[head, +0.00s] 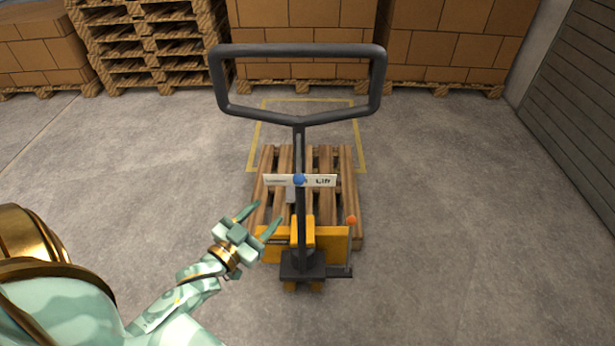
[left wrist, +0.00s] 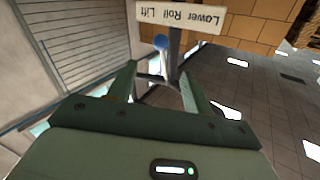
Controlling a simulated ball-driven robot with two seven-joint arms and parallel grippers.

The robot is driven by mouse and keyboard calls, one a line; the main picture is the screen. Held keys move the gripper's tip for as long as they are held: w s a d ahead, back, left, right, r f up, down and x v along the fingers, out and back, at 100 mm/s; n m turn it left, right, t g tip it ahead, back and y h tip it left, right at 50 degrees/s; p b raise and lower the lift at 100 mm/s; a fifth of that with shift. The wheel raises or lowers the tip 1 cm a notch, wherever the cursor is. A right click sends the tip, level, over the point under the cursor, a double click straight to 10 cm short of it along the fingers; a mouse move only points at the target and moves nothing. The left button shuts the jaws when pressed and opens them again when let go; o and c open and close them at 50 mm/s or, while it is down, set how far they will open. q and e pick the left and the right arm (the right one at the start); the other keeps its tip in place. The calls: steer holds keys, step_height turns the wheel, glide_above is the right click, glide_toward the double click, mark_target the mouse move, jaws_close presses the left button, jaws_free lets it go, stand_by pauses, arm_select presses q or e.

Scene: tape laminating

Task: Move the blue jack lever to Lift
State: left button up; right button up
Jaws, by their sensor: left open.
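The blue jack lever's round knob (head: 299,179) sits in front of the middle of a white label plate (head: 327,181) on the jack's black handle post. "Lift" is readable at the plate's right end. In the left wrist view, the plate (left wrist: 180,15) appears upside down and reads Lower, Roll, Lift, with the blue knob (left wrist: 160,41) beside it. My left gripper (head: 265,213) is open and empty, below and left of the knob, apart from it. In the left wrist view, the knob shows beyond the open fingers (left wrist: 158,72). My right gripper is not in view.
The black handle loop (head: 297,118) stands above the plate. The yellow jack body (head: 335,240) has an orange knob (head: 351,219) at right. A wooden pallet (head: 346,190) lies behind it, near a yellow floor outline (head: 357,135). Boxes stand along the back; floor is clear at both sides.

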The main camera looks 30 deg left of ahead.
mark_target(296, 183)
arm_select(q)
steer(key=w+b, duration=0.1)
steer(key=w, duration=0.5)
steer(key=w+b, duration=0.1)
steer(key=w, duration=0.6)
steer(key=shift+w+d+f+b, duration=0.1)
steer(key=shift+d+f+b, duration=0.1)
steer(key=shift+b, duration=0.15)
steer(key=shift+w+r, duration=0.1)
steer(key=shift+w, duration=0.5)
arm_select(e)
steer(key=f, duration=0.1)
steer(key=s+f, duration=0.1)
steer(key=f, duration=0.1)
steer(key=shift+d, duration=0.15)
